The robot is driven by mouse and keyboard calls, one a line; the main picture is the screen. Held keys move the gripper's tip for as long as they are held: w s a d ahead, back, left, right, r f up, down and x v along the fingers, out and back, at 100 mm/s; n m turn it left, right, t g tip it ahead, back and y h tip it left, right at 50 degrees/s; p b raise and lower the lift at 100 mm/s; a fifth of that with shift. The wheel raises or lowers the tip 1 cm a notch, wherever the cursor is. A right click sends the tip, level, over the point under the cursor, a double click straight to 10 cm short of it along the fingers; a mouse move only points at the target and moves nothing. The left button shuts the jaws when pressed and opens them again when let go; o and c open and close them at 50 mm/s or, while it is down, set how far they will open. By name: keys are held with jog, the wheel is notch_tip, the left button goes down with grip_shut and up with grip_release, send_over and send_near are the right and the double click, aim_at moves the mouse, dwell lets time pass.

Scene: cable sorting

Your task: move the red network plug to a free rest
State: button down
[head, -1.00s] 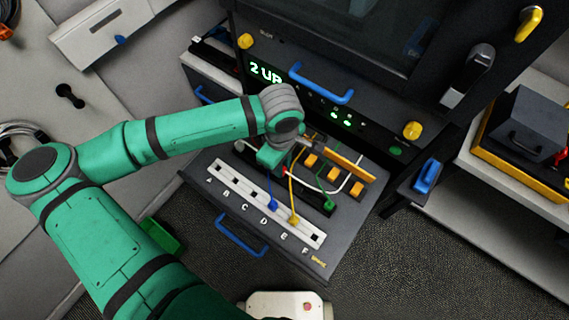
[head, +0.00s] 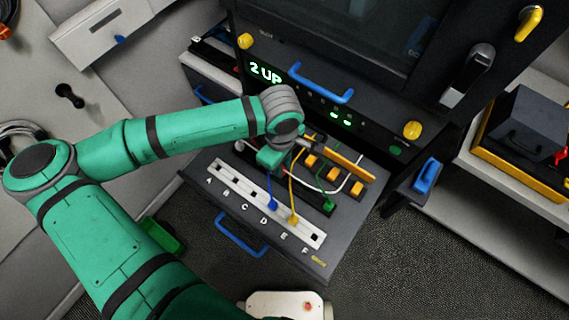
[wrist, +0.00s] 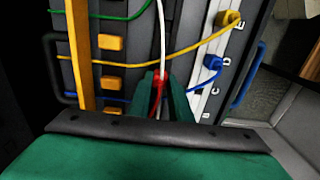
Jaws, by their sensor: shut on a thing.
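The red network plug (wrist: 159,79) shows in the wrist view between the fingertips of my gripper (wrist: 161,84), which is shut on it. The white rest strip (head: 228,175) carries labels A to F. A blue plug (head: 272,204) sits at D and a yellow plug (head: 294,219) at E. Slots A, B, C and F look empty. In the wrist view the blue plug (wrist: 212,63) and yellow plug (wrist: 228,18) are to the right of my gripper.
A green plug (head: 329,205) sits on a dark strip behind the rests. Several orange blocks (head: 333,172) and a long yellow-orange bar (head: 345,157) are farther back. Yellow and green cables cross near my gripper. A blue handle (head: 240,236) is at the panel's front.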

jog(key=shift+f, duration=1.15)
dwell(1.4)
jog(key=c, duration=1)
grip_release()
jog(key=shift+c, duration=0.2)
